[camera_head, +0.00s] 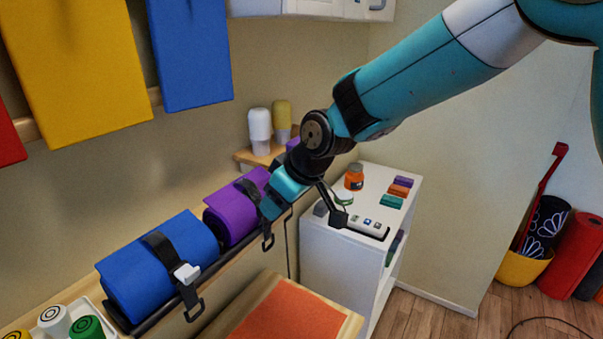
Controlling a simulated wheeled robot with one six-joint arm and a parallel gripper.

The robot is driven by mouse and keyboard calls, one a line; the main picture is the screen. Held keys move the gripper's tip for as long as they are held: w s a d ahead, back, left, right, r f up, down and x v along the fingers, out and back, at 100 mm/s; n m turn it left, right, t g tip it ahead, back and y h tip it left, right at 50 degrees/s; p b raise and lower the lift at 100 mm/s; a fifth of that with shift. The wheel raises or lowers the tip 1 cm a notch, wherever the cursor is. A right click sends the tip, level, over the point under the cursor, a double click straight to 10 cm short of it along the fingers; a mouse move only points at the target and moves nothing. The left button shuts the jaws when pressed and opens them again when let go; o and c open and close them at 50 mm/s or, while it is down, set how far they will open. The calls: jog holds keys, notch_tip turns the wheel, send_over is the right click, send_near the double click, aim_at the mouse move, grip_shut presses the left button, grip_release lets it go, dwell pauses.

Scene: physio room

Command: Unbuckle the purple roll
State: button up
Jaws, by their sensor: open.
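The purple roll (229,217) lies on a wall shelf, held by a black strap (248,190) around it. The strap's black loop end (267,242) hangs below the shelf's front edge. My gripper (271,206) is open at the front right side of the purple roll, over the strap. It hides the roll's right end and the place where a buckle would show. I cannot tell whether the fingers touch the strap or the roll.
A blue roll (190,240) with a black strap and a pale buckle (187,273) lies to the left on the shelf. A white cabinet (335,260) with jars and small coloured blocks stands right. An orange-topped bench (285,312) is below. Bottles stand on a small shelf behind.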

jog(key=b+v, duration=0.4)
jog(key=v, duration=1.2)
jog(key=shift+s, duration=0.1)
jog(key=s+d+f+m+g+b, duration=0.1)
jog(key=s+d+f+g+b, duration=0.1)
jog(key=s+f, duration=0.7)
jog(key=s+d+f+m+g+b, duration=0.2)
jog(key=s+d+f, duration=0.3)
jog(key=s, duration=0.8)
notch_tip(320, 180, down, 4)
jog(key=shift+d+r+h+b, duration=0.15)
jog(key=shift+h+b, duration=0.25)
jog(key=shift+b, duration=0.4)
